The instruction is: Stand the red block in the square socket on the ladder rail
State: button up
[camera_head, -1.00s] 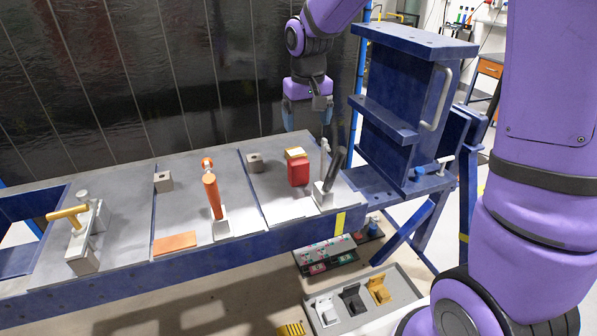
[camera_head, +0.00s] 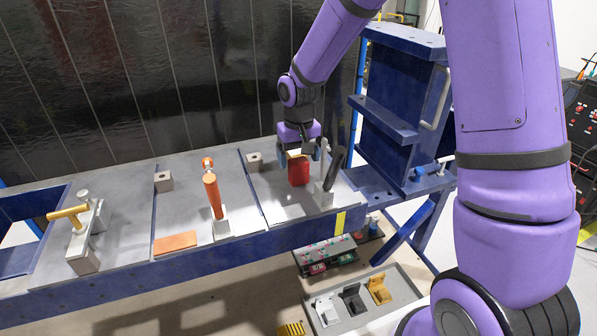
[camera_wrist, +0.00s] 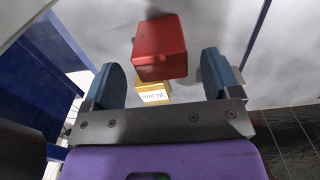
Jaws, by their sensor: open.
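The red block (camera_head: 299,173) stands upright on the right plate of the blue bench, with a yellow labelled piece (camera_wrist: 154,94) at its top. My gripper (camera_head: 299,152) is above the block, pointing down. In the wrist view the red block (camera_wrist: 160,48) shows between two open blue fingers, with a gap on each side; neither finger visibly touches it. Small grey blocks stand on the middle plate (camera_head: 163,182) and right plate (camera_head: 254,162); the latter has a dark spot on top. I cannot tell which part is the square socket.
A toggle clamp with a dark handle (camera_head: 333,172) stands close to the right of the red block. An orange-handled clamp (camera_head: 212,195) is on the middle plate, a yellow-handled one (camera_head: 70,215) on the left. A tall blue fixture (camera_head: 398,90) rises at right.

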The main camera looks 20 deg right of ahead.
aim_at(298, 160)
jog(key=shift+s+f, duration=0.1)
jog(key=shift+f, duration=1.4)
jog(key=c, duration=1.2)
